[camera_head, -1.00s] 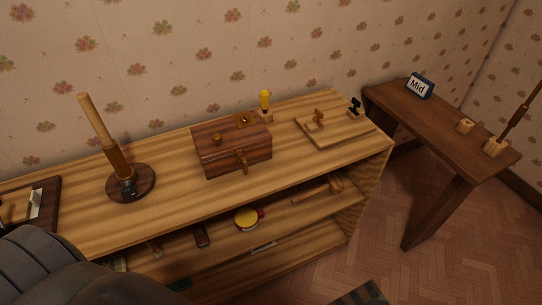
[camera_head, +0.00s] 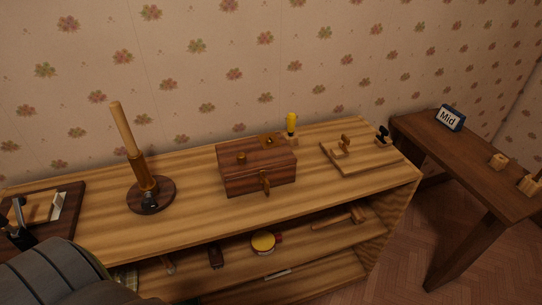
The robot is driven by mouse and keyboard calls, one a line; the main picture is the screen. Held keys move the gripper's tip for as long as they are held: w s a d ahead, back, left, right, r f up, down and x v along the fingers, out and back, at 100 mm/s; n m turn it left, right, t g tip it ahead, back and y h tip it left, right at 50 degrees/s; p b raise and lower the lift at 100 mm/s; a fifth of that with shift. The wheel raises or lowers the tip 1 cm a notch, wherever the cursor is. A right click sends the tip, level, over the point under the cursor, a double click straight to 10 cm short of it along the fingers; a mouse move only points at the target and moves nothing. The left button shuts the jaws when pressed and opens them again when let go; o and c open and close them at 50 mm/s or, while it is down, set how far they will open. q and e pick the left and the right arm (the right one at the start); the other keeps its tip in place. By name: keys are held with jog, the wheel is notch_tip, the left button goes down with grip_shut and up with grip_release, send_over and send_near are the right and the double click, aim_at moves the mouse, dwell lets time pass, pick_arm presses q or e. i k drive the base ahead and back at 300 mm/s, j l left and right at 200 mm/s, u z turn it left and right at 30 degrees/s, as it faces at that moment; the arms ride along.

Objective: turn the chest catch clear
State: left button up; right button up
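The chest (camera_head: 236,181) is a dark reddish-brown wooden box on the striped wooden shelf top (camera_head: 200,224). Its lid looks shut. The catch (camera_head: 265,183) is a small brown-gold piece on the chest's front face, right of the middle, and stands about upright. A round knob (camera_head: 241,157) sits on top, with a brass-coloured plate (camera_head: 270,141) at the back right. A dark grey ribbed part of mine fills the lower left, well away from the chest.
A wooden stick on a round dark base (camera_head: 151,197) stands left of the chest. A yellow-handled tool (camera_head: 291,125) is behind it, a board with small fittings (camera_head: 356,157) to the right. A dark side table (camera_head: 470,170) bears a "Mid" sign (camera_head: 450,118). Shelves below hold several items.

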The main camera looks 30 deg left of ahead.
aim_at(266, 185)
jog(key=u, duration=1.1)
jog(key=k+l+u, duration=0.1)
jog(key=k+l, duration=0.05)
jog(key=l, duration=0.05)
